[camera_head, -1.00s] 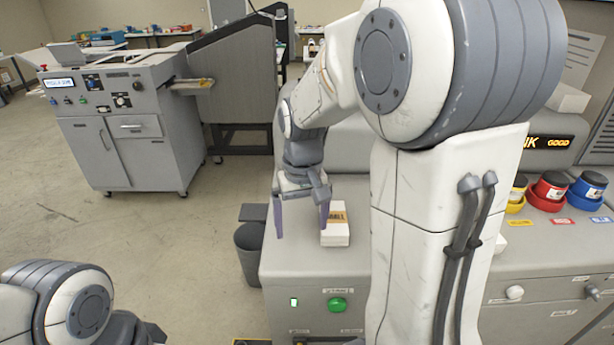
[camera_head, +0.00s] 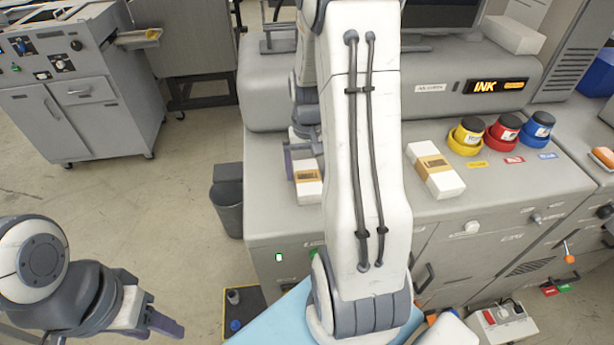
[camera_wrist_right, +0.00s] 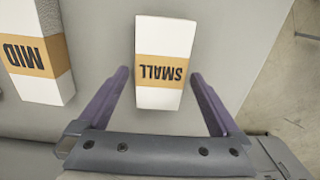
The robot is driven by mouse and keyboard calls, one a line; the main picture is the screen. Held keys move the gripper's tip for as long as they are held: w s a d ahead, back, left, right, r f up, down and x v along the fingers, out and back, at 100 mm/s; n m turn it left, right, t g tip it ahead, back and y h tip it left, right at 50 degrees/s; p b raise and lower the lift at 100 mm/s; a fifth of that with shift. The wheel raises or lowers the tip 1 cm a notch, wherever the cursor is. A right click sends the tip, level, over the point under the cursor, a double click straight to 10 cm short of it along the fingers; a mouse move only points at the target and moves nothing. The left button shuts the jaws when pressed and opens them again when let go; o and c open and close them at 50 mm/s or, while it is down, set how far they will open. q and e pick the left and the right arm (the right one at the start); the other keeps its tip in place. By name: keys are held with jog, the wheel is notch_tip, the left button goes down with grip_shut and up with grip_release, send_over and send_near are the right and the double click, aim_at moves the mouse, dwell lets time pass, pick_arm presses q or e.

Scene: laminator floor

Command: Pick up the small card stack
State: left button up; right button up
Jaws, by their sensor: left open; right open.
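The small card stack (camera_head: 307,190) is a white block with a tan band and lies on the grey machine top. In the right wrist view the small card stack (camera_wrist_right: 163,62) shows the word SMALL on its band. My right gripper (camera_wrist_right: 160,95) is open, with a purple finger on each side of the stack's near end, not visibly touching it. In the head view my right gripper (camera_head: 303,158) is mostly hidden behind my own arm. My left gripper (camera_head: 158,325) is open and empty at the lower left, over the floor.
A larger stack (camera_head: 435,170), marked MID in the right wrist view (camera_wrist_right: 35,50), lies beside the small one. Yellow (camera_head: 467,136), red (camera_head: 503,133) and blue (camera_head: 536,131) ink pots stand to the right. A grey bin (camera_head: 228,205) stands left of the machine (camera_head: 262,215).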

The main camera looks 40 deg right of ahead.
jog(key=shift+f, duration=1.2)
jog(key=c, duration=1.3)
jog(key=shift+r, duration=0.1)
jog(key=shift+c, duration=0.8)
jog(key=shift+r, duration=0.1)
